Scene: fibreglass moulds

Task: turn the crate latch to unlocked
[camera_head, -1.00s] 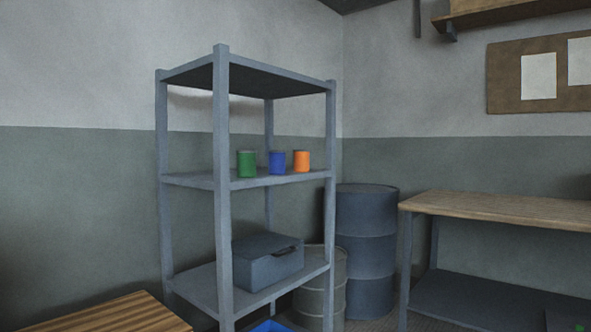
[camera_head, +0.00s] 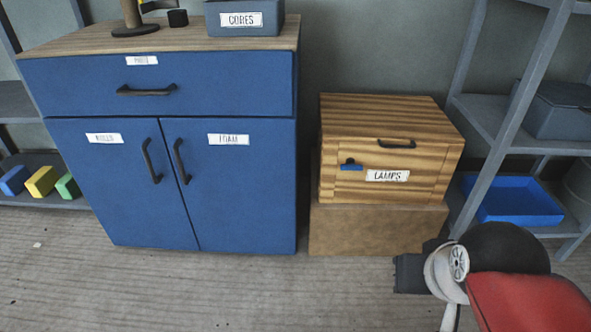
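A striped wooden crate (camera_head: 440,165) labelled LAMPS stands on a plain brown box, right of the blue cabinet. On the upper left of its front is a small latch (camera_head: 352,167): a blue bar lying about level, with a dark knob above its left part. A dark handle (camera_head: 397,145) is near the top of the front, and the crate looks closed. My arm shows at the lower right, with red, black and white parts. A dark block at its end, probably my gripper (camera_head: 410,273), is low in front of the brown box, apart from the latch; its fingers cannot be made out.
A blue cabinet (camera_head: 170,85) with a drawer and two doors stands left of the crate. A grey shelf with a blue tray (camera_head: 510,201) stands close on the right. The brown box (camera_head: 375,231) supports the crate. The floor (camera_head: 250,295) in front is clear.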

